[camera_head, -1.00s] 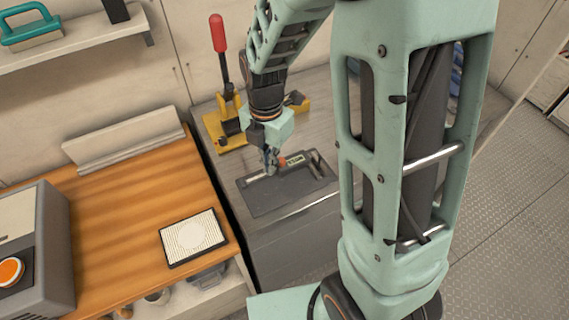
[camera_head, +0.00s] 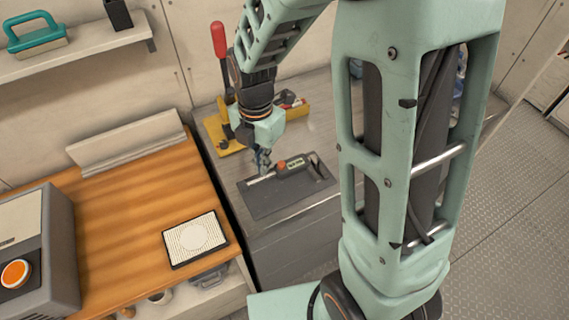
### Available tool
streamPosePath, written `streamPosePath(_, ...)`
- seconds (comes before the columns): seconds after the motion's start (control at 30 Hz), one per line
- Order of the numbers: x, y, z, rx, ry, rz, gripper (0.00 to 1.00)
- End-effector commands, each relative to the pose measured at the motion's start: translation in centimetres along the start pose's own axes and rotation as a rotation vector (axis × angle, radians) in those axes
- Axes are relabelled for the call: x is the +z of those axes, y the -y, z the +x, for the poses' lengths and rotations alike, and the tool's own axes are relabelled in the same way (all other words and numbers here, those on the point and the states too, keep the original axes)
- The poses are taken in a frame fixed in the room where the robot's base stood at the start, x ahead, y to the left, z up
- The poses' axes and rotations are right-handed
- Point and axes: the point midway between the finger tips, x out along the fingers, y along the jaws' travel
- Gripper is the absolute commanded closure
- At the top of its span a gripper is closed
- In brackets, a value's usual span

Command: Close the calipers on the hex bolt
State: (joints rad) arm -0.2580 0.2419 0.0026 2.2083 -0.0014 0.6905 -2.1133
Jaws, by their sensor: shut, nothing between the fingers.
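The calipers (camera_head: 294,168) lie on a dark grey mat (camera_head: 262,205) on the grey bench, with a dark body, a small pale display and a lighter beam reaching left. An orange round part (camera_head: 282,165) shows at the body's left end; I cannot tell whether it is the hex bolt or a part of the calipers. My gripper (camera_head: 264,171) points down over the left part of the calipers, left of the orange part. It is shut and empty. Its fingertips are close to the beam; I cannot tell if they touch. The gripper hides part of the beam and perhaps the bolt.
A yellow toggle press with a red handle (camera_head: 218,40) stands behind my gripper. A wooden worktop (camera_head: 120,220) with a white-topped pad (camera_head: 196,238) and a grey machine (camera_head: 35,240) lies to the left. The mat's front part is clear.

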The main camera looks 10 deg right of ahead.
Motion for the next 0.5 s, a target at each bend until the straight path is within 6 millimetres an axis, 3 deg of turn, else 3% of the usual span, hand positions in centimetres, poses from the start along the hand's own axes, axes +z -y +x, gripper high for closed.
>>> streamPosePath(0.5,0.0,0.0,-4.5,0.0,0.0,0.001,1.0)
